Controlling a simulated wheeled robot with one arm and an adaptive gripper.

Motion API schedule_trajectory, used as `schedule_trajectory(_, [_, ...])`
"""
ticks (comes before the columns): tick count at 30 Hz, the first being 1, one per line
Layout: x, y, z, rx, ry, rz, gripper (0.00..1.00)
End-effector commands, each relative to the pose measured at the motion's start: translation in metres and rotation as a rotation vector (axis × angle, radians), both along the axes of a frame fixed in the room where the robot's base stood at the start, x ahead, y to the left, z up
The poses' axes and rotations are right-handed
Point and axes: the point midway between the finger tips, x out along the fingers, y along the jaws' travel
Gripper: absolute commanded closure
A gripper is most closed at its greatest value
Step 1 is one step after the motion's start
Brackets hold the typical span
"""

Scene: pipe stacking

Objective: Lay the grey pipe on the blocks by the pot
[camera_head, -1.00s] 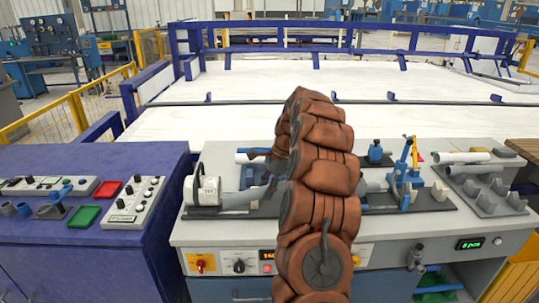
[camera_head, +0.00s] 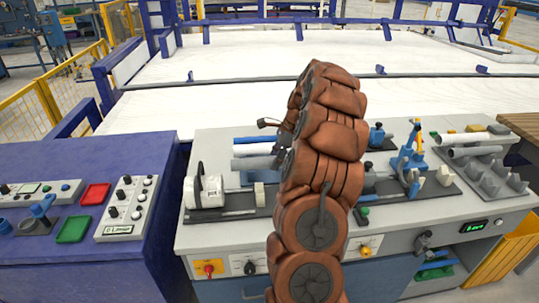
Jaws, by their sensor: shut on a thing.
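My gripper (camera_head: 281,156) is mostly hidden behind my brown-sleeved arm; its dark fingers show just left of the arm. It is shut on the grey pipe (camera_head: 254,163), whose left end sticks out to the left. The white pot-like cylinder (camera_head: 204,191) stands front left on a dark plate. Beside it are a blue block (camera_head: 257,178) and a small pale block (camera_head: 260,195).
A grey rack (camera_head: 488,178) with cradles and pipes is at the right of the bench. A blue clamp stand (camera_head: 408,160) stands to the right of my arm. A blue console (camera_head: 80,240) with red and green trays is on the left.

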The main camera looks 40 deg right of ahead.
Motion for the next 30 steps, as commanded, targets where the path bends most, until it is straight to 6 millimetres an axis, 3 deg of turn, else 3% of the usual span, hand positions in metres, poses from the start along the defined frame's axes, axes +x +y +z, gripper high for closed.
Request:
schedule_trajectory(8, [-0.004,-0.005,-0.015,0.001,0.001,-0.011,0.98])
schedule_trajectory(30, [-0.002,-0.004,-0.085,-0.001,-0.001,-0.008,0.98])
